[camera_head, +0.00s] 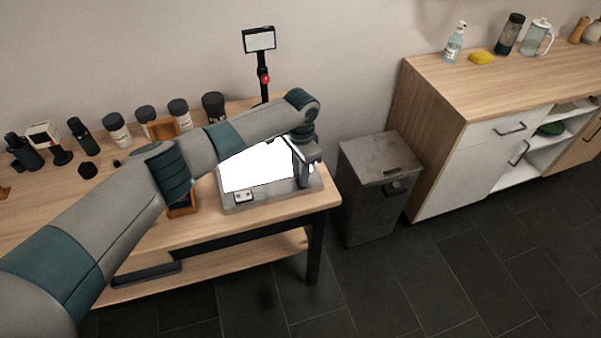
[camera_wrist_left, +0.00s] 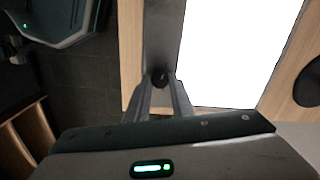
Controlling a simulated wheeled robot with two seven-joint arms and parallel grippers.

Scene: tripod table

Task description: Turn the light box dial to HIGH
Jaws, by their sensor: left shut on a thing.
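The light box (camera_head: 272,198) lies on the right end of the wooden table, with a bright white panel and a grey frame. In the left wrist view its panel (camera_wrist_left: 238,50) glows white beside the grey border (camera_wrist_left: 160,35). A small dark round dial (camera_wrist_left: 160,76) sits on that border. My left gripper (camera_head: 304,184) reaches down over the box's right side. In the left wrist view its fingers (camera_wrist_left: 162,84) are shut on the dial, one on each side. The gripper hides the dial in the head view, and I cannot read its setting. My right gripper is out of view.
Several dark-capped bottles (camera_head: 116,128) stand along the table's back, left of the box. A stand with a small lit screen (camera_head: 259,40) rises behind it. A grey bin (camera_head: 376,205) stands right of the table, before a wooden cabinet (camera_head: 440,150). Dark floor (camera_head: 400,290) is clear in front.

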